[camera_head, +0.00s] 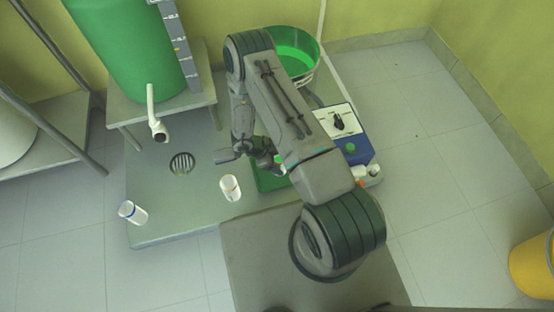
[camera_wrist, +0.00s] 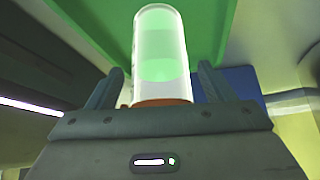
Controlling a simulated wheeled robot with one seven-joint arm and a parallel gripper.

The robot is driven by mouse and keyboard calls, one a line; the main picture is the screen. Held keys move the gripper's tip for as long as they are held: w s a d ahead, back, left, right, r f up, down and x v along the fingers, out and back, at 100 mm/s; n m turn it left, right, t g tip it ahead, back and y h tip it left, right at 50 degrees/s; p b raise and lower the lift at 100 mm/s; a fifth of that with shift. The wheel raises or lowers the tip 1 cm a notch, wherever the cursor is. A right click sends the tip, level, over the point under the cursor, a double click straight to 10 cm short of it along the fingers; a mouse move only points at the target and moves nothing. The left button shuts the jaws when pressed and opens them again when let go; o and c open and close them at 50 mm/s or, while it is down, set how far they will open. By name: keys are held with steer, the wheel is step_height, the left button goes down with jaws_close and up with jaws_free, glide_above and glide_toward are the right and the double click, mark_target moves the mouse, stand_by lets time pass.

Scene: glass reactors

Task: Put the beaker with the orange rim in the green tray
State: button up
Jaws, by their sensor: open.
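The beaker with the orange rim (camera_wrist: 160,60) is upright between my gripper's fingers in the wrist view, its orange rim nearest the palm. My gripper (camera_wrist: 158,85) is open, with a finger on each side of the beaker. The green tray (camera_wrist: 220,25) fills the background behind the beaker; I cannot tell whether the base touches its floor. In the head view the green tray (camera_head: 265,183) is mostly hidden under my arm, and my gripper (camera_head: 274,163) is over it.
A clear beaker (camera_head: 230,188) stands left of the tray, and a blue-rimmed beaker (camera_head: 132,212) farther left. A blue device with a dial (camera_head: 338,122) is right of the tray. A drain (camera_head: 181,163), a green tank (camera_head: 130,50) and a green-filled vessel (camera_head: 300,62) are behind.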

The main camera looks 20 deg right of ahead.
steer(key=p+v, duration=0.4)
steer(key=v, duration=0.8)
steer(key=w+a+r+n+t+y, duration=0.3)
steer(key=w+r+n+t+y, duration=0.15)
steer(key=w+r, duration=0.7)
step_height(320, 180, up, 15)
steer(key=a+n+t+y, duration=0.2)
steer(key=n+t+y, duration=0.1)
steer(key=n, duration=0.2)
steer(key=s+r+n+g+y, duration=0.2)
steer(key=s+r+n, duration=0.4)
steer(key=s+r, duration=0.3)
steer(key=s+d+r+n+g+h, duration=0.1)
steer(key=s+d+r+n, duration=0.1)
steer(key=s+d, duration=0.3)
steer(key=s+d+r+n+g+h, duration=0.2)
steer(key=s+d+r, duration=0.3)
steer(key=s, duration=0.8)
steer(key=shift+d+n, duration=0.35)
steer(key=shift+d, duration=0.3)
